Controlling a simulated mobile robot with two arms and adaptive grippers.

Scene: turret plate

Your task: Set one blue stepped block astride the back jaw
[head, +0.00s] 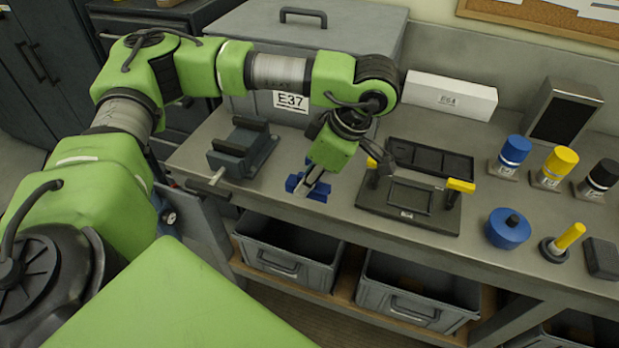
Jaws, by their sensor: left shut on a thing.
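A blue stepped block (319,193) is at the front part of the bench, between the vise and the black fixture. My left gripper (308,186) points down and is shut on it, hiding its middle. I cannot tell whether the block touches the bench top. The dark grey vise (240,155) stands to the left of the block, with its handle toward the front edge. Its back jaw (251,124) is the farther upright, and nothing sits on it. My right gripper is not in view.
A black fixture with yellow grips (409,213) stands right of my gripper, with a black tray (430,158) behind. A grey lidded case (345,25) and a white box (450,95) stand at the back. Blue, yellow and black cylinders stand at right. Grey bins (290,250) sit below.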

